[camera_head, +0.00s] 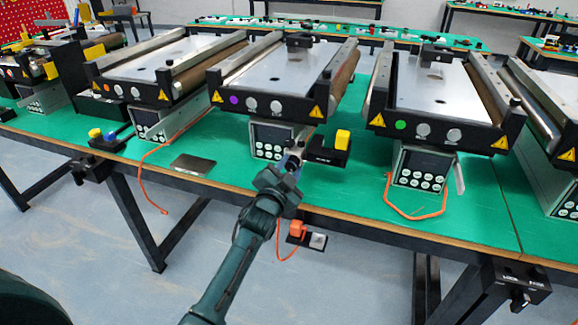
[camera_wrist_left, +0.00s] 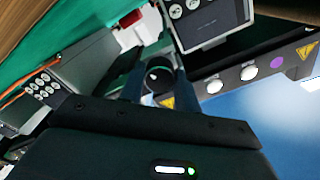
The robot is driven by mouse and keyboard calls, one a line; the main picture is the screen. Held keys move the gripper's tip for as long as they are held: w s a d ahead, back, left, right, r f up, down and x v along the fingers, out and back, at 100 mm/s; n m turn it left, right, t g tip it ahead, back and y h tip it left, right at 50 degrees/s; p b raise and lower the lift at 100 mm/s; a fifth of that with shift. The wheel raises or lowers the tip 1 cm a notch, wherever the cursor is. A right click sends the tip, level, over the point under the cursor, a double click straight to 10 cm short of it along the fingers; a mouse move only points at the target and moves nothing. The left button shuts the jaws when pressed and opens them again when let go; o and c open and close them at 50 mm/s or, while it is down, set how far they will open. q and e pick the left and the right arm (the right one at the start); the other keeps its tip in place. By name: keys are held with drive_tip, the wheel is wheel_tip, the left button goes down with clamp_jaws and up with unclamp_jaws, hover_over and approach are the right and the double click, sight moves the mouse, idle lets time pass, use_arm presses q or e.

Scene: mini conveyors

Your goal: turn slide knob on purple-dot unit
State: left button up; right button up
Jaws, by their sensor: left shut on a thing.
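The purple-dot unit (camera_head: 265,108) stands in the middle of the bench in the head view. Its purple dot also shows at the right of the left wrist view (camera_wrist_left: 277,62). My left gripper (camera_head: 288,164) reaches up to the area in front of this unit, beside its keypad box (camera_head: 268,141). In the left wrist view my left gripper (camera_wrist_left: 160,82) has its two fingers on either side of a round black knob (camera_wrist_left: 159,76) with a pale mark, shut on it. In the head view the gripper hides the knob. My right gripper is not in view.
A black box with a yellow block (camera_head: 342,140) stands just right of the gripper. The green-dot unit (camera_head: 430,118) is farther right. A flat dark plate (camera_head: 193,165) lies left on the green bench top. Orange cables (camera_head: 150,165) hang over the bench edge.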

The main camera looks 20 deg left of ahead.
use_arm(q)
drive_tip(key=n, duration=0.2)
drive_tip(key=n+p, duration=0.1)
drive_tip(key=n, duration=0.2)
drive_tip(key=shift+w+r, duration=0.1)
drive_tip(key=shift+r, duration=0.3)
drive_tip(key=shift+n+p, duration=0.4)
drive_tip(key=shift+n, duration=0.4)
drive_tip(key=shift+n, duration=0.3)
drive_tip(key=o, duration=0.6)
drive_tip(key=shift+f, duration=0.1)
drive_tip(key=o, duration=0.4)
drive_tip(key=shift+f, duration=0.2)
drive_tip(key=shift+c, duration=0.2)
